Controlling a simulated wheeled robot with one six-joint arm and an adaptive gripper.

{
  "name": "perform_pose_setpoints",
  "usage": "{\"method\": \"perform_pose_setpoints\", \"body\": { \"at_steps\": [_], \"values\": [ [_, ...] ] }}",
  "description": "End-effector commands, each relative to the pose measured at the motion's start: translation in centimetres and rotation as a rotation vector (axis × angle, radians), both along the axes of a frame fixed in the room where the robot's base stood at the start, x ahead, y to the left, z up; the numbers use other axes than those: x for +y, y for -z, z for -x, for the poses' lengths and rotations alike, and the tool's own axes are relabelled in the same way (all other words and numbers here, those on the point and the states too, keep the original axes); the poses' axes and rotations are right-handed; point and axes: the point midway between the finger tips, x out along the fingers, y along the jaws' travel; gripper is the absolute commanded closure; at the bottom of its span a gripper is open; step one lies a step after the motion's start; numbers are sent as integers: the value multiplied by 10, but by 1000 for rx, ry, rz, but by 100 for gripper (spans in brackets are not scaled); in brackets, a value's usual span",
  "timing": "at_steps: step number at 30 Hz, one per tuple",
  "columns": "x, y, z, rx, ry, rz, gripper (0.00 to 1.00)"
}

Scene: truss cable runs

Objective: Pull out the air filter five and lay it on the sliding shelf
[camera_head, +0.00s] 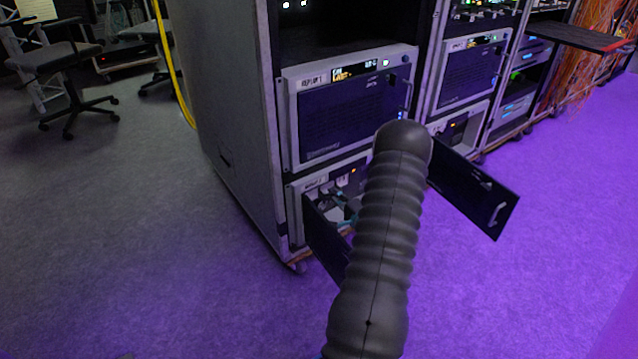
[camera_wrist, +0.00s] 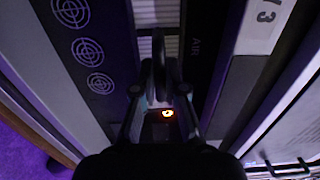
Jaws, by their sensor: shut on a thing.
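In the wrist view, my gripper (camera_wrist: 158,75) reaches in at a dark front face marked AIR. Its fingers are closed together on a part of the air filter (camera_wrist: 157,15), whose pale ribbed strip shows just beyond them. The gripped part itself is mostly hidden by the fingers, and no number five is readable. In the head view, the gripper (camera_head: 342,212) is low at the lower bay of the nearest rack, largely hidden behind my arm. A thin dark shelf with a red edge (camera_head: 580,37) sticks out of a rack at the upper right, seemingly the sliding shelf, and looks empty.
The nearest rack (camera_head: 240,110) has dark flaps open to the left (camera_head: 327,245) and right (camera_head: 474,188) of its lower bay. A yellow cable (camera_head: 173,70) runs down behind it. Orange cables (camera_head: 580,80) hang near the shelf. Purple-lit floor in front is clear.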

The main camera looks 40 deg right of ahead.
Motion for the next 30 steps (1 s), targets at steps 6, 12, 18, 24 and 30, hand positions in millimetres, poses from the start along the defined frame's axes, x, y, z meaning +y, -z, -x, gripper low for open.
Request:
{"method": "perform_pose_setpoints", "body": {
  "at_steps": [6,12,18,24,30],
  "values": [
    [2,0,17,0,1,0,100],
    [3,-1,33,-1,1,0,100],
    [5,-2,45,-1,1,0,100],
    [5,-2,47,-1,0,0,100],
    [5,-2,46,-1,0,0,100]
  ]
}}
